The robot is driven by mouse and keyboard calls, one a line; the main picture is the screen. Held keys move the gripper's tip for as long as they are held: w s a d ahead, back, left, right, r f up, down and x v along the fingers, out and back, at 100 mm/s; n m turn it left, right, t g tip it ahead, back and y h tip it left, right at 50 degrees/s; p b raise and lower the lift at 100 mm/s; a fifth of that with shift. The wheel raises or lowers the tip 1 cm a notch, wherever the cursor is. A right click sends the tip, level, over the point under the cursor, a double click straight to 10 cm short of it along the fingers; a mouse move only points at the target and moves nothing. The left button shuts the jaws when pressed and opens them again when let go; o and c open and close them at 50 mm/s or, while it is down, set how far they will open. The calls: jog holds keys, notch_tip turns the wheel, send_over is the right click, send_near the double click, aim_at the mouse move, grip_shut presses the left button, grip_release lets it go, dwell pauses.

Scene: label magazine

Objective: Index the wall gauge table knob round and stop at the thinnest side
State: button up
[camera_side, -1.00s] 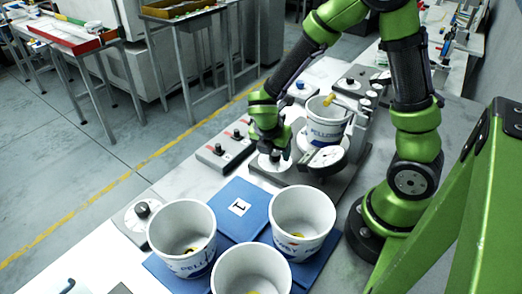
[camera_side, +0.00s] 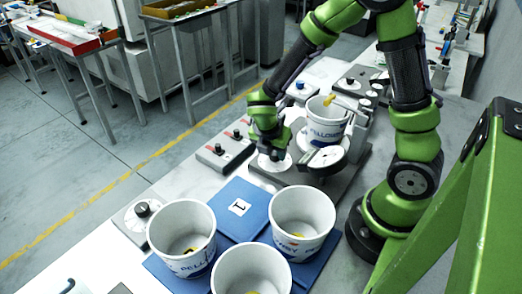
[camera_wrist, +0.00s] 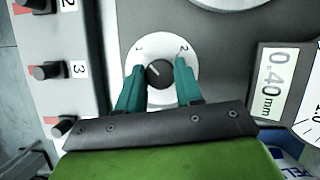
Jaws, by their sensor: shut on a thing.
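The gauge table knob (camera_wrist: 159,73) is black, on a round white plate marked 1 and 2. The light line on it points up and left, towards the 1 side. My gripper (camera_wrist: 160,84) is shut on the knob, with one teal finger on each side. In the side view my gripper (camera_side: 273,152) is low over the white knob plate, hiding most of the knob. A white tub (camera_side: 327,124) with blue print stands on the gauge behind it. The gauge's readout (camera_wrist: 277,82) shows 0.40 mm in the wrist view. A round dial (camera_side: 325,158) sits beside the tub.
A grey box with black knobs and red marks (camera_side: 224,150) lies left of my gripper; its numbers 2 and 3 show in the wrist view. Three open white tubs (camera_side: 302,207) stand in front, around a blue mat (camera_side: 240,196) with a label card (camera_side: 240,206).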

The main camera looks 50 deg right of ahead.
jog(key=m, duration=0.2)
jog(key=m+g, duration=0.1)
jog(key=m, duration=0.1)
jog(key=shift+w+g, duration=0.15)
jog(key=shift+g, duration=0.15)
jog(key=m+g, duration=0.1)
jog(key=m, duration=0.4)
jog(key=shift+w+g+y, duration=0.1)
jog(key=shift+g+y, duration=0.2)
jog(key=shift+g, duration=0.1)
jog(key=m+g+y, duration=0.1)
jog(key=m, duration=0.3)
jog(key=shift+d, duration=0.1)
jog(key=shift+w+m+y, duration=0.1)
jog(key=shift+m+y, duration=0.8)
jog(key=shift+m, duration=1.2)
jog(key=shift+g, duration=0.3)
jog(key=o, duration=1)
jog(key=shift+d, duration=0.1)
jog(key=shift+o, duration=0.2)
